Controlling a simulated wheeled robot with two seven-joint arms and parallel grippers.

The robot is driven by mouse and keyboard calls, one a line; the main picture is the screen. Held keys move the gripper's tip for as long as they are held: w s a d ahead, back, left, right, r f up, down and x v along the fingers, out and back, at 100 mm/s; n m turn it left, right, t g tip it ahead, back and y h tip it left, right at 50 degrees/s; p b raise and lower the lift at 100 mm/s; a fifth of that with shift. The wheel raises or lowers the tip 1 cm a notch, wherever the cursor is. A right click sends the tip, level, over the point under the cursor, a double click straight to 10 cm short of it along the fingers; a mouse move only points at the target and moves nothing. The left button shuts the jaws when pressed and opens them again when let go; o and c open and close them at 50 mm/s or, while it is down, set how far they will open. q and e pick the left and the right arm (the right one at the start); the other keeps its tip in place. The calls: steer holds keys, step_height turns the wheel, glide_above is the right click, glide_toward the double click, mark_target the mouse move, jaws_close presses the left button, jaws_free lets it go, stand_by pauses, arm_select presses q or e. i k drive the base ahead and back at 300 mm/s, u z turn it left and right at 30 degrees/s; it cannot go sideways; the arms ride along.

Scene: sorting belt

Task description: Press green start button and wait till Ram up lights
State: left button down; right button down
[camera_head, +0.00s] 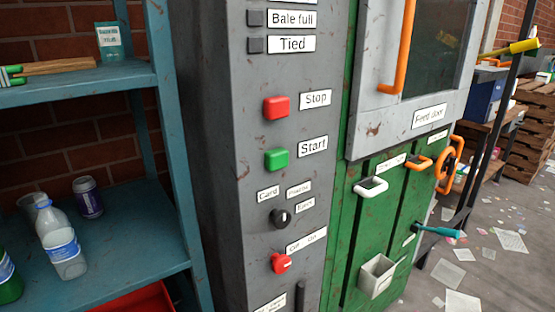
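The green start button (276,159) sits on the grey control panel (225,130), left of its "Start" label (313,146). Nothing touches it. The red stop button (276,107) is above it beside the "Stop" label (316,98). At the top, the "Bale full" lamp (255,18) and the "Tied" lamp (256,45) look dark. No lamp labelled "Ram up" shows in the view. Neither of my grippers is in view.
Below the start button are a black knob (281,218) and a red switch (282,263). A blue shelf (110,235) with bottles and a can stands left. The green machine front (345,240) with an orange door handle (397,50) is right. Papers litter the floor.

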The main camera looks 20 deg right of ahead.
mark_target(276, 158)
steer(key=k, duration=0.5)
steer(key=u, duration=1.3)
steer(key=i, duration=0.75)
steer(key=z, duration=1.4)
